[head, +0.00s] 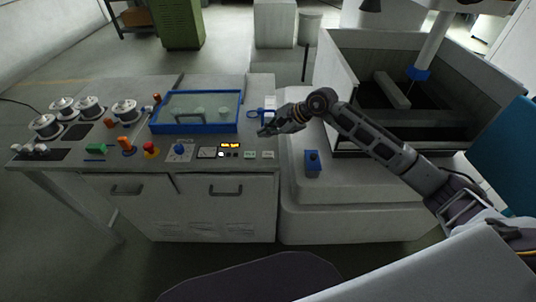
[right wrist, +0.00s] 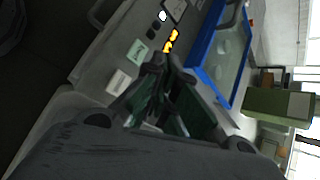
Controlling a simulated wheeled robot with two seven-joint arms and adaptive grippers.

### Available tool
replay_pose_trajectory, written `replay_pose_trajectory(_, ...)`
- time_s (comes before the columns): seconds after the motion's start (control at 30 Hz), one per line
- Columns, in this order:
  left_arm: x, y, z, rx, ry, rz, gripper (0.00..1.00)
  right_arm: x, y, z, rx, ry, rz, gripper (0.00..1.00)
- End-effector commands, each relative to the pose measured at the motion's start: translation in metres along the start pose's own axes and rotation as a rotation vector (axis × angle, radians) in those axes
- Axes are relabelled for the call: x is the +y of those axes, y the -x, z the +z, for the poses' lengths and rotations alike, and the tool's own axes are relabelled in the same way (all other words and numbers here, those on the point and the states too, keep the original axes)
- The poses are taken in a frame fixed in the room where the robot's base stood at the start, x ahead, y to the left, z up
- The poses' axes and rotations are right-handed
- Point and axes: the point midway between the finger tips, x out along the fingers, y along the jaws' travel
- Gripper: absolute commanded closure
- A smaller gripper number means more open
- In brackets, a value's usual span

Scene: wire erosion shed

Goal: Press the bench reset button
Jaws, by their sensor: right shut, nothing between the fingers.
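The bench (head: 262,90) carries a row of controls along its front edge. A small lit white button (head: 221,155) sits below an amber display (head: 231,145), with two darker buttons (head: 231,155) beside it. I cannot read which one is the reset button. The right wrist view also shows the lit button (right wrist: 162,16), the dark buttons (right wrist: 154,30) and the amber display (right wrist: 171,40). My right gripper (head: 263,132) is shut and empty, above the bench to the right of the display. Its fingers (right wrist: 164,64) point toward the panel. My left gripper is out of view.
Two pale labels (head: 258,155) lie right of the buttons. A blue-framed glass cover (head: 195,127) stands behind the panel. Spools (head: 62,106) are at left; a blue-topped switch box (head: 312,163) is at right.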

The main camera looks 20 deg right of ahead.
Motion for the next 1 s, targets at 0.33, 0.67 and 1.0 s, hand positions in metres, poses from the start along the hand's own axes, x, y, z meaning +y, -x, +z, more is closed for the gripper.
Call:
replay_pose_trajectory(0.33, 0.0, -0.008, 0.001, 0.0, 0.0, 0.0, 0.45, 0.016, -0.022, -0.016, -0.001, -0.002, -0.001, 1.0)
replay_pose_trajectory(0.67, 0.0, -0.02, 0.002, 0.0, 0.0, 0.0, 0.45, 0.029, -0.04, -0.029, 0.0, -0.001, 0.0, 1.0)
replay_pose_trajectory(1.0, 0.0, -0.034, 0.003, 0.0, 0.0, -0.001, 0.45, 0.036, -0.051, -0.037, 0.0, 0.0, -0.001, 1.0)
